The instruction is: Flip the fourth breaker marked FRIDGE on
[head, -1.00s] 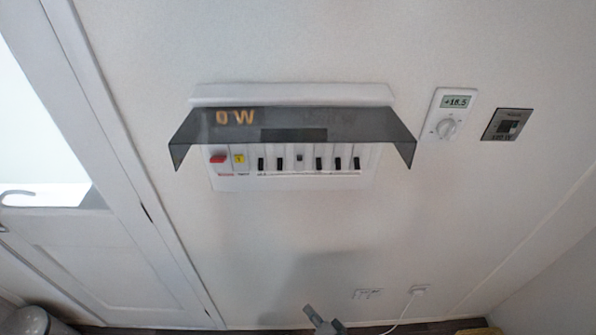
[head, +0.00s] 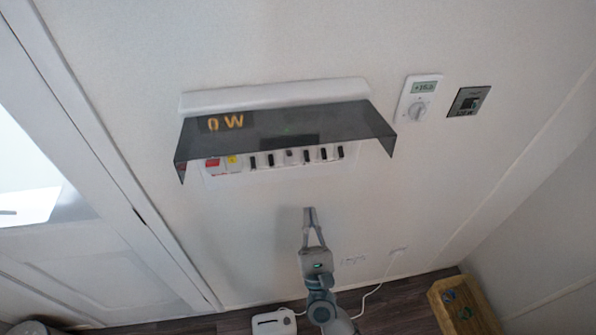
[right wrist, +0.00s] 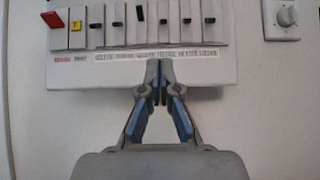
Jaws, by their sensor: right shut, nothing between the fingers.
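The white breaker panel (head: 225,180) hangs on the wall under a raised smoky cover (head: 285,125). It has a row of black toggles. The fourth breaker (head: 306,154) also shows in the right wrist view (right wrist: 163,21), level with most of its neighbours; the third toggle (right wrist: 140,13) sits higher. The label strip is blurred, but FRIDGE is roughly readable near the fingertips. My right gripper (head: 310,212) is shut and empty below the panel. In the right wrist view its tips (right wrist: 158,65) overlap the panel's lower part, under the fourth breaker. My left gripper is out of view.
A red switch (right wrist: 52,20) and a yellow button (right wrist: 76,26) sit at the panel's left end. The cover juts out above the toggles. A thermostat (head: 417,98) and a wall switch (head: 468,101) are to the right.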

